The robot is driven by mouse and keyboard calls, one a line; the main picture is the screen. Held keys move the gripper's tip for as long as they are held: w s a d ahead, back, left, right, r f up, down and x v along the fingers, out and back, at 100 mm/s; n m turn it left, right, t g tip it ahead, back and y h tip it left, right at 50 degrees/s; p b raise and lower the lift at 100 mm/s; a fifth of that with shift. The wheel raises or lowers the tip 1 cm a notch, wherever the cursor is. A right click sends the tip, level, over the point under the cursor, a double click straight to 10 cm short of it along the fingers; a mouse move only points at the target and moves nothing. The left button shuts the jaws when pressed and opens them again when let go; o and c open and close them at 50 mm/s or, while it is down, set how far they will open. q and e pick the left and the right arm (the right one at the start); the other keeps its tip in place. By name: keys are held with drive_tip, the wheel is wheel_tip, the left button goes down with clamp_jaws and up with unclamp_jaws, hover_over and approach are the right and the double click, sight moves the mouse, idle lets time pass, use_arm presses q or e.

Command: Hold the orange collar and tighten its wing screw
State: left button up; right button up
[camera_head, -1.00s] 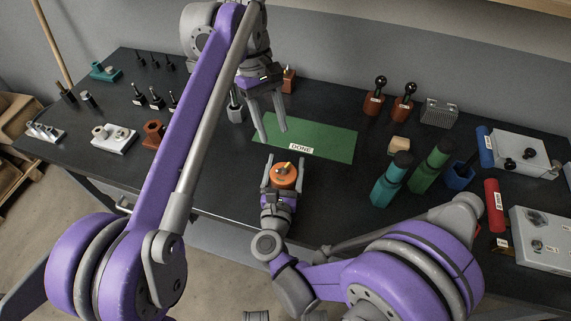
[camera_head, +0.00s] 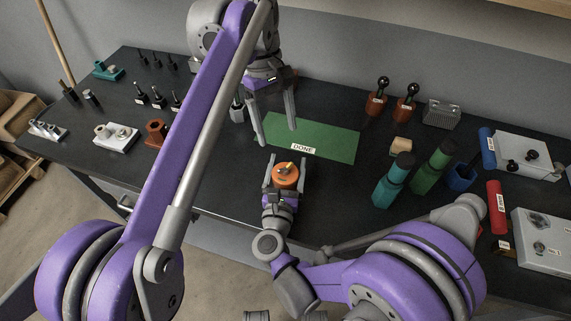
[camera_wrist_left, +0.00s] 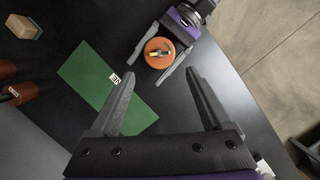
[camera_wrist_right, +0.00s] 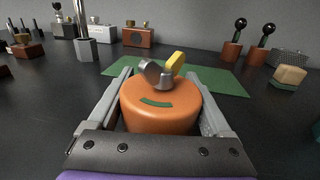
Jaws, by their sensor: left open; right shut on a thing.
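The orange collar (camera_head: 286,177) is a round block near the table's front edge. My right gripper (camera_head: 284,167) is shut on it, one finger along each side. In the right wrist view the collar (camera_wrist_right: 161,107) has a green mark on its side. A wing screw (camera_wrist_right: 161,72) with one grey and one yellow wing stands on its top. In the left wrist view the wing screw (camera_wrist_left: 158,53) shows from above. My left gripper (camera_head: 275,128) is open and empty, pointing down over the green mat, behind and above the collar. Its fingers (camera_wrist_left: 162,103) are wide apart in the left wrist view.
A green mat (camera_head: 333,143) labelled DONE lies behind the collar. Table space right of the collar is clear.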

sight(285, 166)
use_arm(q)
drive_tip(key=shift+o, duration=0.2)
drive_tip(key=s+d+r+t+y, duration=0.1)
drive_tip(key=s+d+r+t, duration=0.1)
drive_tip(key=shift+s+r+t+y, duration=0.2)
drive_tip(key=shift+s+t+y, duration=0.1)
drive_tip(key=shift+s+y, duration=0.1)
wheel_tip(285, 166, down, 12)
drive_tip(key=shift+r, duration=0.15)
drive_tip(key=c, duration=1.4)
